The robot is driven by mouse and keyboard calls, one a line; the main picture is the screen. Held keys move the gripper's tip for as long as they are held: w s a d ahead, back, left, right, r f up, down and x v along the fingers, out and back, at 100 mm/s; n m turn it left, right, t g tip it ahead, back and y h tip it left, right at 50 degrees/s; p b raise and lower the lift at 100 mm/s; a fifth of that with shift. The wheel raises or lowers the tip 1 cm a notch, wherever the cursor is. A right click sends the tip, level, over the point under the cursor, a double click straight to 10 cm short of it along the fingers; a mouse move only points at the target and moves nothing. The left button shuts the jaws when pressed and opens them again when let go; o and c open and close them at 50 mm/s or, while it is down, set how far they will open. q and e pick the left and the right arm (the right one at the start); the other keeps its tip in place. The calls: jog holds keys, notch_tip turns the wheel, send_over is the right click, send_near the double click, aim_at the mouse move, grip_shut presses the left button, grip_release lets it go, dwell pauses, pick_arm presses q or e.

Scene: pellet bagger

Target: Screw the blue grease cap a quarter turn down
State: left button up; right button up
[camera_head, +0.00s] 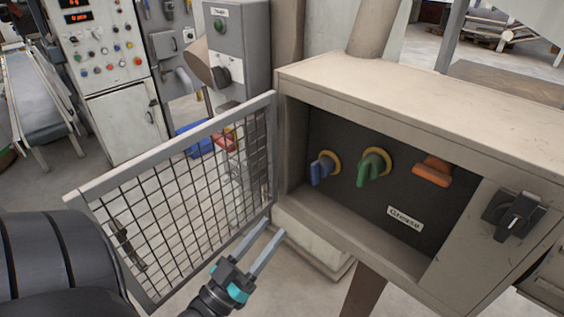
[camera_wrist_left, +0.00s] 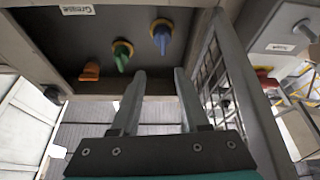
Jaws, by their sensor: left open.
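The blue grease cap (camera_head: 321,169) is a winged knob on a yellow collar, leftmost on the dark back panel of the open cabinet. It also shows in the left wrist view (camera_wrist_left: 161,38), beyond my fingertips. A green cap (camera_head: 373,168) sits to its right on a yellow collar, and an orange cap (camera_head: 432,172) is further right. My left gripper (camera_head: 268,243) is open and empty, below and left of the cabinet opening, apart from the caps. Its fingers point up toward the cabinet. My right gripper is in neither view.
A mesh door (camera_head: 180,193) stands open at the cabinet's left, close beside my left gripper. The cabinet's lower sill (camera_head: 345,235) lies between gripper and caps. A "Grease" label (camera_head: 405,218) is under the caps. A black rotary switch (camera_head: 517,214) is on the right face.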

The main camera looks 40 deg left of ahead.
aim_at(312, 170)
pick_arm(q)
jog(key=x, duration=1.1)
jog(key=r+x, duration=0.1)
jog(key=x, duration=0.5)
jog(key=shift+a, duration=0.4)
jog(key=shift+c, duration=0.3)
jog(key=c, duration=0.6)
grip_shut()
jog(key=shift+f, duration=0.15)
